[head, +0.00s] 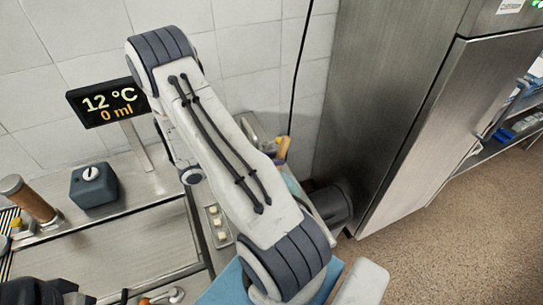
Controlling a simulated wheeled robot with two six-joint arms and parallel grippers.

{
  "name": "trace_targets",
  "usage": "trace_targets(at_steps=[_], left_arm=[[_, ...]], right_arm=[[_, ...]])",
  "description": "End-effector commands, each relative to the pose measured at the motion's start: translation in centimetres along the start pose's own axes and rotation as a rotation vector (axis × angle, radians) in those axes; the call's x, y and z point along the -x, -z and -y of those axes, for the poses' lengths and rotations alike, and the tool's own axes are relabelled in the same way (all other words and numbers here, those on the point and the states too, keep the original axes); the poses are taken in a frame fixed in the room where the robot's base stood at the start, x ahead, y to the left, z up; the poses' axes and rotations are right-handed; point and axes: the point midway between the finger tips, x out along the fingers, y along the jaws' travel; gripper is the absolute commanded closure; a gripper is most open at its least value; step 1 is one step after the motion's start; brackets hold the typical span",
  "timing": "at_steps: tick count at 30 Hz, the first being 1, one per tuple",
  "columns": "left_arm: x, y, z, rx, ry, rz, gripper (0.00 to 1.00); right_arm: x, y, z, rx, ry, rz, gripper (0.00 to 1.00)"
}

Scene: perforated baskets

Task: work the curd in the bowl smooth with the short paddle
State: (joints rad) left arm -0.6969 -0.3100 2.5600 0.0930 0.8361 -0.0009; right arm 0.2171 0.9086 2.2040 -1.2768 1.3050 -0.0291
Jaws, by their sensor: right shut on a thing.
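My right arm (225,150) fills the middle of the head view, and its far part bends down behind the upper link. A round wrist part (191,176) shows at its left edge. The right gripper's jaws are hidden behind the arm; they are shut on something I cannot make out. I cannot make out the bowl, the curd or the short paddle. My left gripper cannot be made out.
A display (107,103) reads 12 °C and 0 ml. A dark box with a white knob (95,186) and a brown cylinder (30,199) stand on the steel counter (150,245). A narrow tray (209,211) holds pale pieces. A steel cabinet (400,110) stands right.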

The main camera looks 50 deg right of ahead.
Motion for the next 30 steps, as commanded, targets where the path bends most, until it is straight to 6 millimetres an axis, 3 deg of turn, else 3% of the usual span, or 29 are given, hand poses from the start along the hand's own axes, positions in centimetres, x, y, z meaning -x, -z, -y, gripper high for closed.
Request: trace_targets(at_steps=[17, 30], left_arm=[[-0.2, 0.0, 0.0, 0.0, 0.0, 0.0, 0.5], [0.0, 0.0, 0.0, 0.0, 0.0, 0.0, 0.5]], right_arm=[[-0.2, 0.2, -1.4, -0.001, -0.001, 0.001, 1.0], [-0.1, -0.1, 0.1, 0.0, 0.0, 0.001, 1.0]])
